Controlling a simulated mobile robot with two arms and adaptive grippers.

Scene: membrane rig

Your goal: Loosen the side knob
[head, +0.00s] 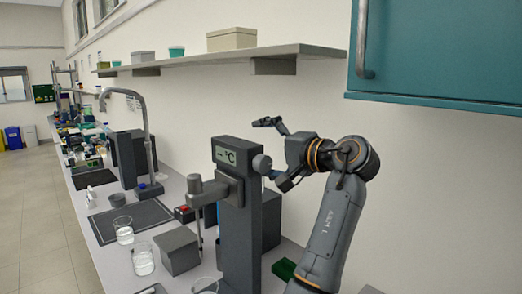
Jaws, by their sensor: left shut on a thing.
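The rig is a dark grey upright column (240,240) with a display head (225,154) that reads "– °C". The side knob (262,163) is a round grey knob on the right side of the head. My left gripper (272,160) is at the knob, reaching in from the right, and is shut on it. One finger (268,122) stands out above the knob, and the lower finger partly hides the knob's right edge. A horizontal arm (208,192) with a thin rod below sticks out from the column to the left. My right gripper is not in view.
A grey block (178,250) and glass beakers (143,259) stand on the bench left of the column. A dark box (271,220) is behind it. A shelf (220,58) and a teal cabinet (440,50) hang on the wall above.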

